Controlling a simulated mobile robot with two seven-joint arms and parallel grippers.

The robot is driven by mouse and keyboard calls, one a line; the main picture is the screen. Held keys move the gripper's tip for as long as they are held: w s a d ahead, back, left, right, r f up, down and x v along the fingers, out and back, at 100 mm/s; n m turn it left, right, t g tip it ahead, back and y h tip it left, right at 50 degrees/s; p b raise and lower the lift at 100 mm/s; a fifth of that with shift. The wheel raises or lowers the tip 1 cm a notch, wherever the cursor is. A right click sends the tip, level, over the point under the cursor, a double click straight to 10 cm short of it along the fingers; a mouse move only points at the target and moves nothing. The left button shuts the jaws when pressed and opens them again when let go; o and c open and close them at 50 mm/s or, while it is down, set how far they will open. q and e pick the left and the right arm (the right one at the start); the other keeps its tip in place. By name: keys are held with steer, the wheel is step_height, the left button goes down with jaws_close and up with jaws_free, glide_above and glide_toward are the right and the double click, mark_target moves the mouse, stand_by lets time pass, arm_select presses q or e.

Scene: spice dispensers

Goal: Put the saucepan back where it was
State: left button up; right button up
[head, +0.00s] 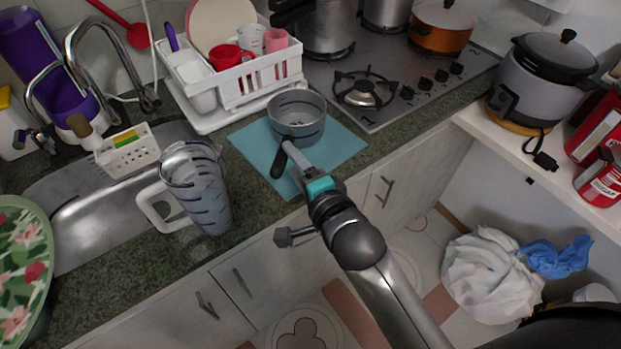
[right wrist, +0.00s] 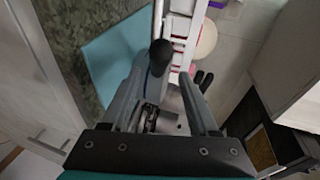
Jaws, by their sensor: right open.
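The grey metal saucepan (head: 297,116) stands upright on the blue mat (head: 250,145) on the counter. Its dark handle (head: 278,164) points toward the front edge of the counter. My right gripper (head: 287,152) is open, with its fingers at the handle, just in front of the pan. In the right wrist view, the handle's dark end (right wrist: 160,55) shows between the tips of the right gripper (right wrist: 165,78), close to the left finger. I cannot tell whether they touch. My left gripper is not in view.
A white dish rack (head: 245,97) stands behind the mat. The stove has a free front burner (head: 364,92), with pots at the back and an orange pot (head: 440,28). A glass pitcher (head: 197,180) stands left of the mat, near the sink (head: 85,205).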

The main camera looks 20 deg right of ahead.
steer(key=v, duration=0.7)
steer(key=shift+p, duration=0.35)
steer(key=s+d+f+n+g, duration=0.1)
steer(key=s+f+n+g, duration=0.2)
steer(key=f, duration=0.7)
steer(key=s+d+f+n+g+h, duration=0.1)
steer(key=s+f+n+g, duration=0.15)
steer(key=f, duration=0.85)
steer(key=s+f+n+g, duration=0.2)
steer(key=s+f+n, duration=0.2)
steer(key=f, duration=0.6)
steer(key=s+d+f+n+g+h, duration=0.1)
steer(key=s+d+f+n+g, duration=0.2)
steer(key=s+f, duration=0.4)
steer(key=s+d+f+n+g+h, duration=0.1)
steer(key=s+d+f+n+g, duration=0.2)
steer(key=s+f, duration=0.4)
steer(key=s+d+n, duration=0.1)
steer(key=s+n, duration=0.1)
steer(key=s, duration=0.6)
steer(key=shift+s+f+g, duration=0.3)
steer(key=shift+f+g, duration=0.05)
steer(key=shift+f+b, duration=1)
